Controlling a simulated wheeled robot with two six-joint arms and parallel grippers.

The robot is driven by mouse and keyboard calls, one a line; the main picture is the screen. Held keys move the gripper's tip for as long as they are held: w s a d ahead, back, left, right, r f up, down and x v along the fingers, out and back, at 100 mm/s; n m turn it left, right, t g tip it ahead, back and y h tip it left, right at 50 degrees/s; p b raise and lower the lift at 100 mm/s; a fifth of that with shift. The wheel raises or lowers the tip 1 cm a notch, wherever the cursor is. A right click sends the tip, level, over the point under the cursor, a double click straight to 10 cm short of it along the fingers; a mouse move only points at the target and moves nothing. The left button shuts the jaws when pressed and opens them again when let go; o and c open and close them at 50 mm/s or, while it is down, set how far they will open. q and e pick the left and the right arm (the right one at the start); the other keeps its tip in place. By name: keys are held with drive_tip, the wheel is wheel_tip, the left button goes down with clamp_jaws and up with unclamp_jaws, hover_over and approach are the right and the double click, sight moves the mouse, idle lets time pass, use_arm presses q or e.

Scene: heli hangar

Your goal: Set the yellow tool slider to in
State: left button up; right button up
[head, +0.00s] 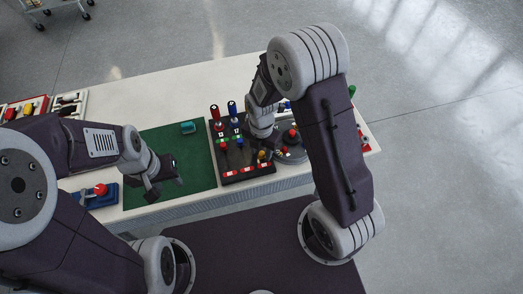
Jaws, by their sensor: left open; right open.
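A black slider panel (230,178) lies on the white table, with a row of green labels and a row of red labels near its front edge. The yellow knob (262,154) of a slider shows at the panel's right side, near the red label row. My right gripper (268,146) is open and points down just above and beside this knob; the wrist hides part of the panel around it, and I cannot tell whether it touches. My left gripper (165,184) is open and empty over the green mat (197,160).
Red-knobbed and blue-knobbed sliders (232,107) stand on the panel, left of my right gripper. A teal cylinder (188,127) lies on the mat; a blue box with red knob (100,190) is at left.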

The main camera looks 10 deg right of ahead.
drive_tip(key=shift+s, duration=0.1)
clamp_jaws()
idle(1.3)
